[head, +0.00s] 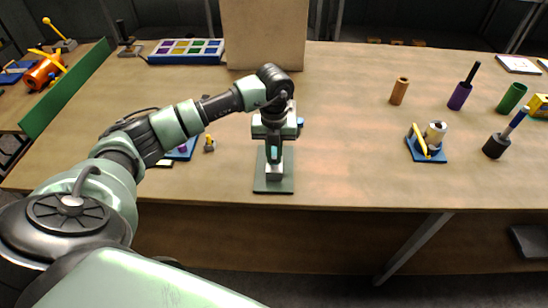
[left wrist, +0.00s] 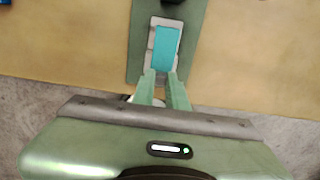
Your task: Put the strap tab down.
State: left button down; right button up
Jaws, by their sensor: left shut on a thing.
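My left gripper (head: 274,160) points down over a dark green base plate (head: 273,187) near the table's front edge. It also shows in the left wrist view (left wrist: 161,77), with its two green fingers close together and shut on the strap tab. The tab itself is mostly hidden between the fingertips. A teal strip (left wrist: 165,47) lies just past the fingertips, over a grey block (left wrist: 150,62) on the plate. Whether the tab touches the block I cannot tell. My right gripper is not in view.
A tan board (head: 264,35) stands behind the plate. A blue tray (head: 187,58) with coloured compartments is at the back left. A blue stand (head: 427,152) and a dark holder (head: 496,146) are at the right. The table between the plate and the blue stand is clear.

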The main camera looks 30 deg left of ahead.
pick_arm(q)
notch_tip(320, 180, down, 2)
jog(key=shift+f, duration=0.25)
jog(key=shift+f, duration=0.1)
jog(key=c, duration=1.8)
grip_release()
jog(key=shift+c, duration=0.2)
jog(key=o, duration=0.4)
